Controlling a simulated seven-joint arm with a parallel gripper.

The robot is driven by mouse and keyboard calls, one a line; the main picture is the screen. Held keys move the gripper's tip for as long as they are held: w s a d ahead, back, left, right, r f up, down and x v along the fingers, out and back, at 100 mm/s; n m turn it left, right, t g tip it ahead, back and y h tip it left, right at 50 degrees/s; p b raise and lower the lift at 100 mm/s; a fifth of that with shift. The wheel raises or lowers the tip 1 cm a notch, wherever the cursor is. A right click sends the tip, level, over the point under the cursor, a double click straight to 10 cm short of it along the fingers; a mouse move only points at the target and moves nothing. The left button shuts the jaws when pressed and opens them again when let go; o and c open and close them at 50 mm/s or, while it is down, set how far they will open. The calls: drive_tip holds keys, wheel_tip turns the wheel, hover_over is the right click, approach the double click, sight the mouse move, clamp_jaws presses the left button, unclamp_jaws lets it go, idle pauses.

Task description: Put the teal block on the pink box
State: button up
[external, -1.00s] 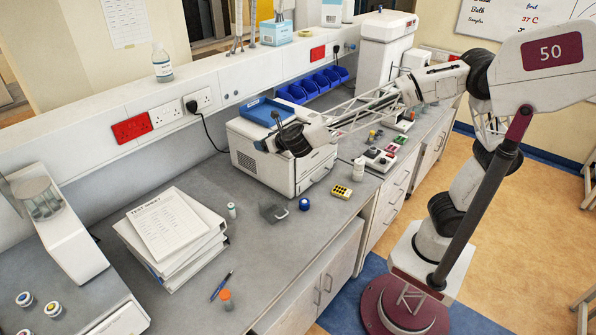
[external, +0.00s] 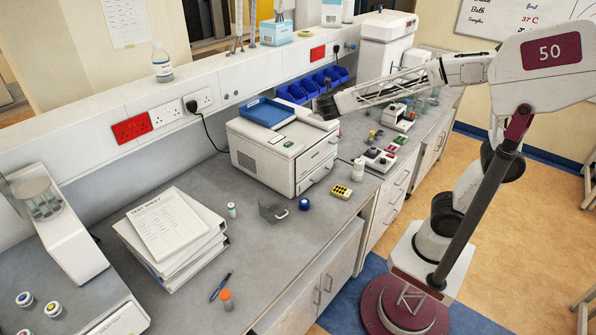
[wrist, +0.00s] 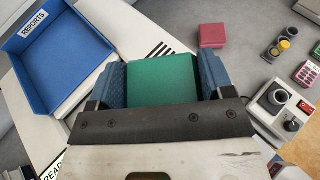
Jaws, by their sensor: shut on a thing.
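My gripper (wrist: 162,78) is shut on the teal block (wrist: 163,72), with one blue finger on each side of it. In the external view my gripper (external: 327,106) is above the far right corner of the white printer-like machine; the block cannot be made out there. The pink box (wrist: 212,35) lies on the grey bench, ahead and to the right of the held block in the wrist view. The block is apart from it. I cannot make out the pink box clearly in the external view.
A blue REPORTS tray (wrist: 48,42) sits on the white machine (external: 270,157), left of the block. Bare bench surrounds the pink box.

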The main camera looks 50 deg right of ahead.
drive_tip(key=s+d+f+m+g+h, duration=0.1)
drive_tip(key=s+d+f, duration=0.15)
drive_tip(key=d, duration=0.55)
drive_tip(key=s+d+f+m+g+h, duration=0.1)
drive_tip(key=s+d+f+m, duration=0.15)
drive_tip(key=d, duration=0.55)
drive_tip(key=d+f+n, duration=0.1)
drive_tip(key=d+f, duration=0.3)
drive_tip(key=f, duration=0.4)
drive_tip(key=d+f+n+t+y, duration=0.1)
drive_tip(key=d+f, duration=0.4)
drive_tip(key=f, duration=0.3)
drive_tip(key=shift+s+f, duration=0.2)
drive_tip(key=shift+f, duration=0.1)
drive_tip(key=shift+w+n, duration=0.15)
drive_tip(key=shift+n, duration=0.1)
drive_tip(key=w+d, duration=0.1)
drive_tip(key=w, duration=0.4)
drive_tip(key=w+d+f, duration=0.1)
drive_tip(key=w+d, duration=0.1)
drive_tip(key=w, duration=0.3)
drive_tip(key=w+d, duration=0.1)
drive_tip(key=w, duration=0.4)
drive_tip(key=shift+w+d+f, duration=0.1)
drive_tip(key=shift+d+f, duration=0.1)
drive_tip(key=shift+f, duration=0.05)
drive_tip(key=shift+f, duration=1.75)
